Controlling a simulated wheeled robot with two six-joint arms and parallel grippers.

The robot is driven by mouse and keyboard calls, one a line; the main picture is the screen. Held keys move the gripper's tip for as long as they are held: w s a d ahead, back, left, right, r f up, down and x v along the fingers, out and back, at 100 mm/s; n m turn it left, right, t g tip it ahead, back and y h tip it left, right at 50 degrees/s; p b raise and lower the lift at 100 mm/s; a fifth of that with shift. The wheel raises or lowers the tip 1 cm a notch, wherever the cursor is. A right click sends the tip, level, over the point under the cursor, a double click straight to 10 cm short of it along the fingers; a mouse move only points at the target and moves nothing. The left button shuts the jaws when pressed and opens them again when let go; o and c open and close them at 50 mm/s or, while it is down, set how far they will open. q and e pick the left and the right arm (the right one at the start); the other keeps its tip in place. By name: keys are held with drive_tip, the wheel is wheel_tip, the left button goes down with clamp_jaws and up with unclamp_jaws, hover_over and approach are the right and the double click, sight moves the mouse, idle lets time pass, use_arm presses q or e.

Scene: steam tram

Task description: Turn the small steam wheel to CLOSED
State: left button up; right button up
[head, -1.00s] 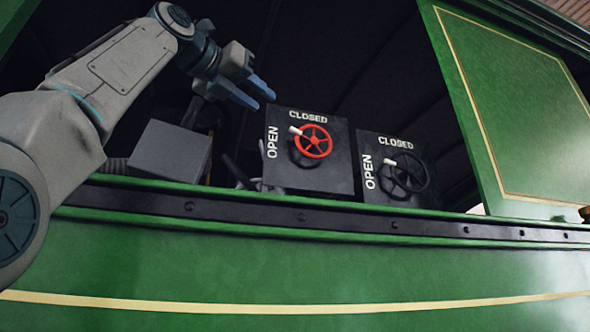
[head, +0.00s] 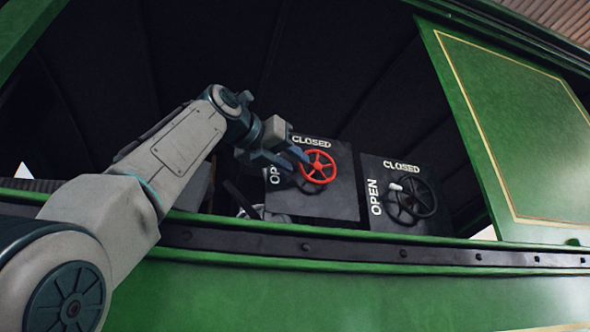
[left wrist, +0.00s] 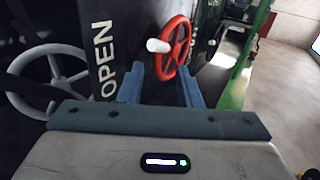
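A red spoked wheel (head: 318,167) sits on a black panel (head: 325,205) marked OPEN at its left and CLOSED at its top. Its white handle knob (left wrist: 158,46) shows in the left wrist view on the OPEN side; in the head view my fingers hide it. My left gripper (head: 297,158) is at the wheel's left side. In the left wrist view its two blue fingers (left wrist: 161,85) are apart, with the knob seen ahead between them. Whether a finger touches the wheel I cannot tell. My right gripper is in no view.
A black wheel (head: 420,198) on a second OPEN/CLOSED panel stands to the right, its white knob toward OPEN. The green tram wall (head: 350,285) and its dark riveted rail (head: 345,248) run below the panels. A pale grey wheel (left wrist: 12,65) is at left in the wrist view.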

use_arm(q)
drive_tip(key=shift+x, duration=0.95)
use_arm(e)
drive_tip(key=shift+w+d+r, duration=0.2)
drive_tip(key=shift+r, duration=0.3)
use_arm(q)
drive_tip(key=shift+a+f, duration=0.1)
drive_tip(key=shift+a, duration=0.1)
drive_tip(key=shift+s, duration=0.1)
drive_tip(key=shift+c, duration=0.8)
clamp_jaws()
wheel_tip(320, 180, up, 3)
drive_tip(key=m+g+y+p, duration=0.2)
drive_tip(key=g+y+p, duration=0.1)
drive_tip(key=p, duration=0.8)
drive_tip(key=shift+d+m+p, duration=0.15)
drive_tip(key=shift+m+p, duration=0.15)
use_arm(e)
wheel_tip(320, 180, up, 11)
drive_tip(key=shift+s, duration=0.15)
